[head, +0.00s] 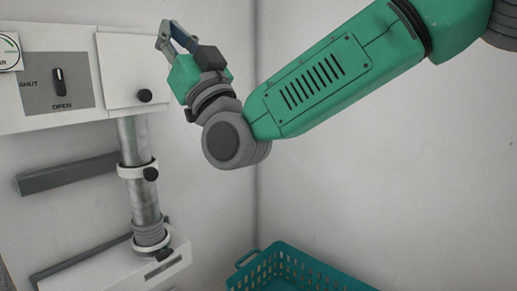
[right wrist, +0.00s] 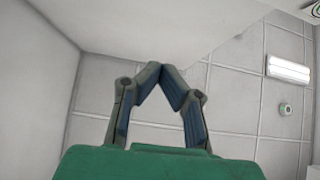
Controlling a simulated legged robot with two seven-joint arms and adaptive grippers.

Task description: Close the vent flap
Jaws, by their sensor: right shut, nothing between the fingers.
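A white wall unit (head: 20,95) at the left of the head view carries a dark knob (head: 58,80) on a grey plate marked SHUT and OPEN, with the knob pointing roughly upright. Beside it is a square white panel (head: 125,75) with a round black knob at its lower right, which may be the vent flap; I cannot tell how far it stands open. My right gripper (head: 165,36) is just right of the panel's upper corner. Its fingertips meet, empty, in the right wrist view (right wrist: 160,73). Contact with the panel cannot be told. My left gripper is not in view.
A metal pipe (head: 138,180) with collars runs down from the panel to a white lower box (head: 125,268). A teal basket (head: 300,272) stands at the bottom, near the wall corner. Dark grey rails cross the left wall. The area above the basket is open.

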